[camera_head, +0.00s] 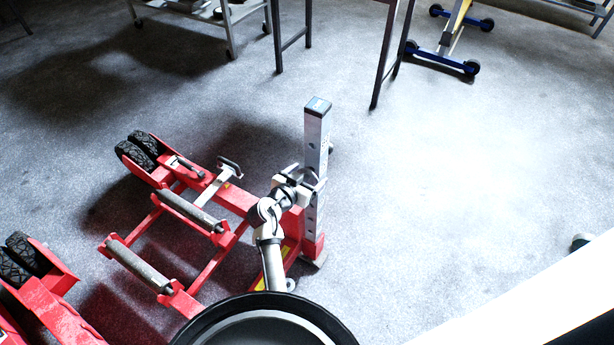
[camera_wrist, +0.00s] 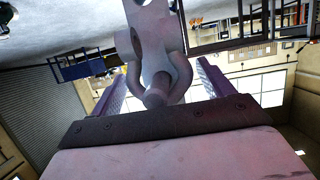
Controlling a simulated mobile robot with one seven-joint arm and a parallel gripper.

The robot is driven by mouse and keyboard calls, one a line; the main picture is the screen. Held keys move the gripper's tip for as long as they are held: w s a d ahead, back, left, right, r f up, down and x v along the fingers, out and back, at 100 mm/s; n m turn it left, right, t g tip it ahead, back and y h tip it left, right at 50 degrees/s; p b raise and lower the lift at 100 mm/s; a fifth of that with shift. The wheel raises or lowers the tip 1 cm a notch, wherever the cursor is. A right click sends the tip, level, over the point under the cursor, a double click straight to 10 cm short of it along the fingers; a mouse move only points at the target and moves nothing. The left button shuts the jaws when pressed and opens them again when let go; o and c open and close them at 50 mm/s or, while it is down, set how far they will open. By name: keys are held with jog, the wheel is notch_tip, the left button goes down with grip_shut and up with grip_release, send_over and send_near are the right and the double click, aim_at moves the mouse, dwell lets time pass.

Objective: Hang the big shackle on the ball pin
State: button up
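In the wrist view, a pale, purplish curved piece that looks like the big shackle (camera_wrist: 182,77) lies between my fingers. Its loop shows around a short, round-ended pin (camera_wrist: 156,96) that points towards the camera; I cannot tell whether they touch. A pale plate with holes (camera_wrist: 153,28) is right behind and above them. The fingers of my gripper (camera_wrist: 160,82) stand wide apart, one on each side, with no clear grip on the curved piece. In the head view, my gripper (camera_head: 308,186) is at the upright silver post (camera_head: 316,140); the shackle and pin cannot be made out there.
The post rises from the red trolley jack (camera_head: 235,197), which has grey rollers (camera_head: 138,265) and black wheels (camera_head: 137,150). Dark table legs (camera_head: 382,55) and a blue-footed stand (camera_head: 440,55) are farther back.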

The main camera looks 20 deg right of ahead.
jog(key=shift+o, duration=1.1)
jog(key=shift+f, duration=0.1)
jog(key=shift+s+a, duration=0.1)
jog(key=b+v, duration=0.3)
jog(key=v, duration=1)
jog(key=shift+a+r, duration=0.2)
jog(key=shift+r, duration=0.05)
jog(key=shift+s, duration=0.15)
